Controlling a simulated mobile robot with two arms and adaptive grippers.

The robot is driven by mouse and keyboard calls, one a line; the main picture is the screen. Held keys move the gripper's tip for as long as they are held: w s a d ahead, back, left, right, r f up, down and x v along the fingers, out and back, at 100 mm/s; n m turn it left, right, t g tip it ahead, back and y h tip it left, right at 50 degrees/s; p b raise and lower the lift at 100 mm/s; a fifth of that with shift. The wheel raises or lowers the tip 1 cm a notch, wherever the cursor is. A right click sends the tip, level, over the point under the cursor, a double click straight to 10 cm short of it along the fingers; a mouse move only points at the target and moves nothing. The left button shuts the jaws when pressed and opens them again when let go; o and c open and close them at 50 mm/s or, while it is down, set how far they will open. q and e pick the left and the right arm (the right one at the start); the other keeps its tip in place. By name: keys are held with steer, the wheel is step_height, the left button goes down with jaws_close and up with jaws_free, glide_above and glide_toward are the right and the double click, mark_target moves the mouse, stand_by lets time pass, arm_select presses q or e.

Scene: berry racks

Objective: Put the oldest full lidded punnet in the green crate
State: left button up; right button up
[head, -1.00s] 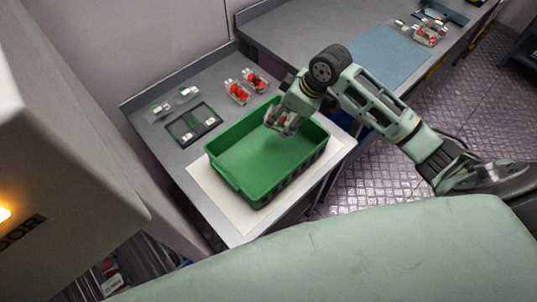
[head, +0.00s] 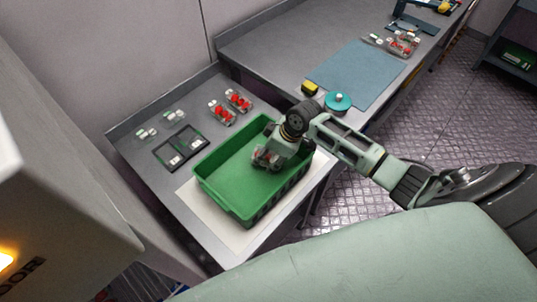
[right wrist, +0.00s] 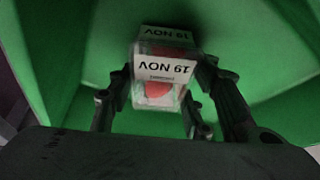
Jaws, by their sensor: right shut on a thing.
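My right gripper (head: 266,158) reaches down into the green crate (head: 226,206) in the head view. It is shut on a clear lidded punnet (right wrist: 158,88) with red contents, labelled "19 NOV" in the right wrist view. The fingers stand on both sides of the punnet, and green crate walls surround it. I cannot tell whether the punnet touches the crate floor. Two other punnets with red contents, one nearer (head: 221,112) and one farther (head: 239,100), stand on the grey table behind the crate. My left gripper is not in view.
The crate stands on a white mat (head: 206,222). A second table holds a blue mat (head: 352,76), a teal round object (head: 338,101) and more punnets (head: 398,43).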

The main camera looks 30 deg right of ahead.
steer(key=shift+f, duration=0.15)
steer(key=o, duration=1.2)
steer(key=shift+o, duration=0.2)
steer(key=b+v, duration=0.1)
steer(key=v, duration=1.1)
steer(key=shift+w, duration=0.1)
